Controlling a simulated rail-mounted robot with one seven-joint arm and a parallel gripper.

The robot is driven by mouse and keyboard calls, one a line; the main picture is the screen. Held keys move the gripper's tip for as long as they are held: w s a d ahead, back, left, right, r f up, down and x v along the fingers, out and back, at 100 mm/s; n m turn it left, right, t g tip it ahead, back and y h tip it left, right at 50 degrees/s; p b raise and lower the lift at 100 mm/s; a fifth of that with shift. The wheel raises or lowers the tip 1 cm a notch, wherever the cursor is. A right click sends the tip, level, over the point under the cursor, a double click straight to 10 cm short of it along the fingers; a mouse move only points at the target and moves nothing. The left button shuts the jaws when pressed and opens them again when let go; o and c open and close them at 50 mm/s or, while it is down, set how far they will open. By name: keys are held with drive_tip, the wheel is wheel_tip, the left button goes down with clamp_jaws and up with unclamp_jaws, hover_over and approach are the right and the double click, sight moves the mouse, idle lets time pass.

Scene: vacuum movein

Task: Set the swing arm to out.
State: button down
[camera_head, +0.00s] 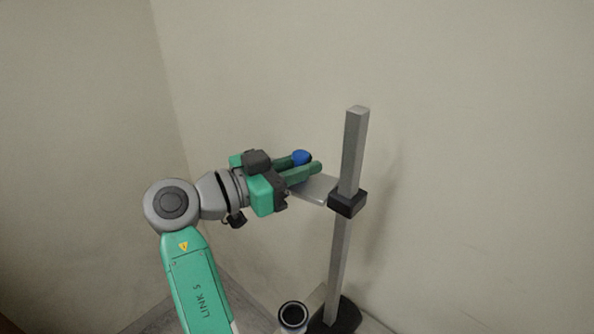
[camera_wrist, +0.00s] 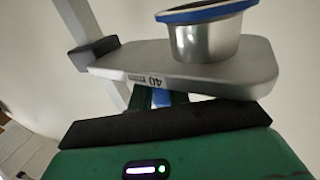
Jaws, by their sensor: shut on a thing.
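The swing arm (camera_head: 314,190) is a flat grey plate held to a square grey post by a black collar, on the post's left side. In the wrist view the plate (camera_wrist: 190,66) fills the upper middle, with upside-down lettering on its edge. A metal cup with a blue rim (camera_wrist: 205,40) sits against its face there. My gripper (camera_head: 309,169) reaches the plate's outer end from the left. Some blue shows between the fingers in the wrist view (camera_wrist: 160,97); the rest of the knob is hidden.
The post (camera_head: 354,140) with its black collar (camera_head: 347,202) stands right of my gripper on a dark base (camera_head: 338,318). A dark-rimmed round opening (camera_head: 292,315) lies left of the base. Walls stand behind and left. Open air surrounds the upper post.

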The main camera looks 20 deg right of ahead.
drive_tip(key=shift+d+r, duration=0.15)
drive_tip(key=shift+r, duration=0.5)
drive_tip(key=c, duration=1.4)
unclamp_jaws()
drive_tip(key=shift+w+d, duration=0.15)
drive_tip(key=shift+d, duration=0.1)
drive_tip(key=shift+a+f, duration=0.15)
drive_tip(key=shift+a, duration=0.2)
drive_tip(key=a, duration=0.4)
drive_tip(key=s+a, duration=0.1)
drive_tip(key=a, duration=0.2)
drive_tip(key=shift+a, duration=0.1)
